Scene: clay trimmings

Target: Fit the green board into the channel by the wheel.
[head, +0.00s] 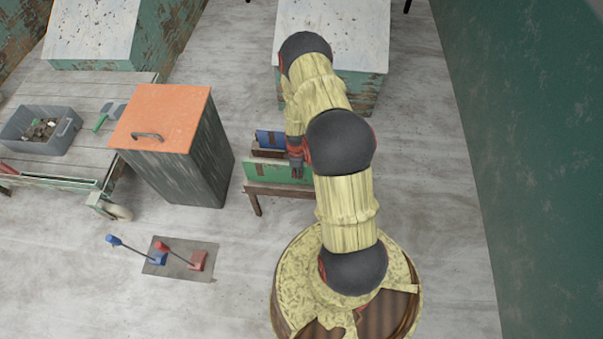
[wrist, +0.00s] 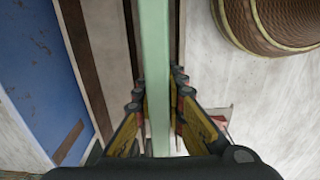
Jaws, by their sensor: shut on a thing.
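The green board (head: 262,172) stands on edge on a low brown wooden rack (head: 257,190) in the middle of the head view. In the wrist view I see its pale green upper edge (wrist: 155,50) running between the fingers. My gripper (head: 296,168) is shut on the board, with fingers on both faces; the wrist view shows them too (wrist: 158,115). A small wheel (head: 118,212) sits under the right end of a cart (head: 70,90). A narrow rail (head: 55,182) along the cart's front edge ends near this wheel; I cannot tell whether it is the channel.
A blue board (head: 270,139) stands behind the green one, left of it in the wrist view (wrist: 40,70). An orange-lidded bin (head: 160,118) stands between rack and cart. Red and blue levers rise from a floor plate (head: 175,266). A grey tub (head: 60,140) sits on the cart. A green wall closes the right.

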